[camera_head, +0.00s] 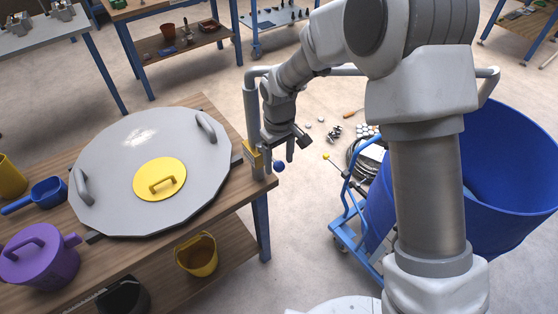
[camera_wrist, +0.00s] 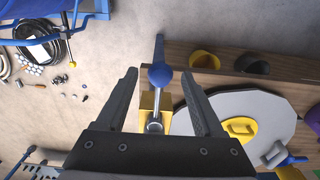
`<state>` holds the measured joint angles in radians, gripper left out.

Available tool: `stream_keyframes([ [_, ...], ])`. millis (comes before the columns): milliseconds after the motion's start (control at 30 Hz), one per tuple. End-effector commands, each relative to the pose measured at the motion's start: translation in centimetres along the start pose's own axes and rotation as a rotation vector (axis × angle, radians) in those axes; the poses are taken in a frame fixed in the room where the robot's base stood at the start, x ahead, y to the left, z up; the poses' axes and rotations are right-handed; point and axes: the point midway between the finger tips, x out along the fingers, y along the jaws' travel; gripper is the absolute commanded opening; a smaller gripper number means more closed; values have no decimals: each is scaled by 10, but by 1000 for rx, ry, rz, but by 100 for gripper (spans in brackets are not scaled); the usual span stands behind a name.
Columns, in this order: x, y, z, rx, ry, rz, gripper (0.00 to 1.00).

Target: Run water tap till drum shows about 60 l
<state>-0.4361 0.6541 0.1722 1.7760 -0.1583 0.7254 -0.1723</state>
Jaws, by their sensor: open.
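The water tap has a yellow body (camera_head: 254,159) on a grey standing pipe beside the table edge. Its lever ends in a blue ball knob (camera_head: 279,166). In the wrist view, the blue knob (camera_wrist: 160,76) and yellow body (camera_wrist: 148,102) show between my fingers. My gripper (camera_head: 298,149) is open and pointed down near the lever; the wrist view also shows its spread fingers (camera_wrist: 158,74). I cannot tell whether either finger touches the knob. The blue drum (camera_head: 515,165) stands at right, partly hidden by my arm. No litre reading is legible.
A wooden table (camera_head: 222,209) at left carries a large grey lid (camera_head: 110,165), a purple jug (camera_head: 38,262) and a blue scoop (camera_head: 48,191). A blue trolley (camera_head: 345,225) stands by the drum. Loose parts lie on the floor beyond the tap.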

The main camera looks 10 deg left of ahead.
Motion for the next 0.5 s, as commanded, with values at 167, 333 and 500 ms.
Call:
stream_keyframes([
  [167,8,0,0,0,0,0,69],
  [333,8,0,0,0,0,0,69],
  [500,7,0,0,0,1,0,48],
])
